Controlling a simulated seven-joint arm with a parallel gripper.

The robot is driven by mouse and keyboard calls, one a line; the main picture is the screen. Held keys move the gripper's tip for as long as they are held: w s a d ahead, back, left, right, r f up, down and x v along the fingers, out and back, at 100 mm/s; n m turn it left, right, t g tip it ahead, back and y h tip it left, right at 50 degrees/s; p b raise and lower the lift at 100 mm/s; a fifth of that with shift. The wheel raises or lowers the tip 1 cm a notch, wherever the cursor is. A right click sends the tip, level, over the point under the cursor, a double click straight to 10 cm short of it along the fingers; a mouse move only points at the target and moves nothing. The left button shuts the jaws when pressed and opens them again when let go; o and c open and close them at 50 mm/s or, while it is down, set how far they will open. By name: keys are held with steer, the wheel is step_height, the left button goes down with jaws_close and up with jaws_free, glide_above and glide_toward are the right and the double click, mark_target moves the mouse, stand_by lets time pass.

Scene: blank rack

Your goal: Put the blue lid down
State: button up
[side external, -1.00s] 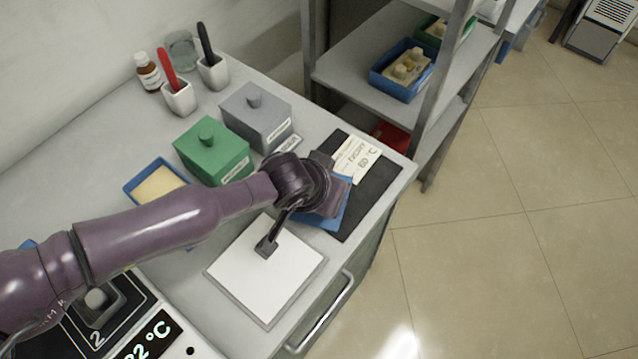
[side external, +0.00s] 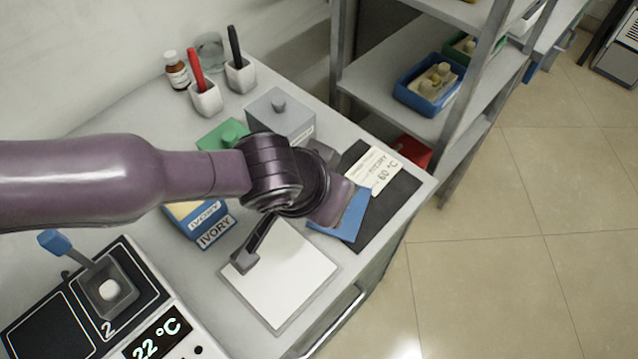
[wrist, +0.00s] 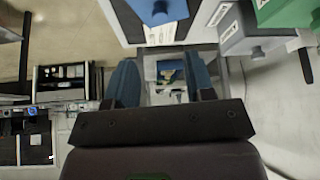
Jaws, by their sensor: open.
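The blue lid (side external: 346,222) lies at the left edge of the dark mat (side external: 393,205) in the side external view, partly hidden behind my gripper. A blue box with the label IVORY (side external: 208,224) stands left of the white plate, partly hidden by my arm.
A card reading 60 °C (side external: 373,170) lies on the mat. A grey lidded box (side external: 280,116) and green lidded box (side external: 222,135) stand behind my wrist. The white plate (side external: 280,275) is bare. A device reading 22 °C (side external: 157,338) is at front left.

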steer(key=shift+s+a+r, duration=0.2)
steer(key=shift+s+r, duration=0.05)
steer(key=shift+r, duration=0.25)
steer(key=w+a+r+n+y, duration=0.1)
steer(key=w+a+r, duration=0.2)
steer(key=a+r, duration=0.3)
steer(key=w+a+r+n, duration=0.1)
steer(key=w+a+r, duration=0.2)
steer(key=a+r, duration=0.35)
steer(key=s+a+r+n+y, duration=0.1)
steer(key=a+r, duration=0.3)
steer(key=a, duration=0.4)
steer(key=s+a+r+n, duration=0.1)
steer(key=a+r, duration=0.4)
steer(key=a, duration=0.3)
steer(key=s+a+r+n+y, duration=0.1)
steer(key=s+a+r, duration=0.1)
steer(key=s+a, duration=0.35)
steer(key=s+a+r, duration=0.2)
steer(key=s+a, duration=0.1)
steer(key=a, duration=0.5)
steer(key=s+a+f+n, duration=0.1)
steer(key=s+a+f, duration=0.2)
steer(key=s+a, duration=0.4)
steer(key=s, duration=0.5)
steer(key=shift+n+t, duration=0.3)
steer(key=shift+n, duration=0.1)
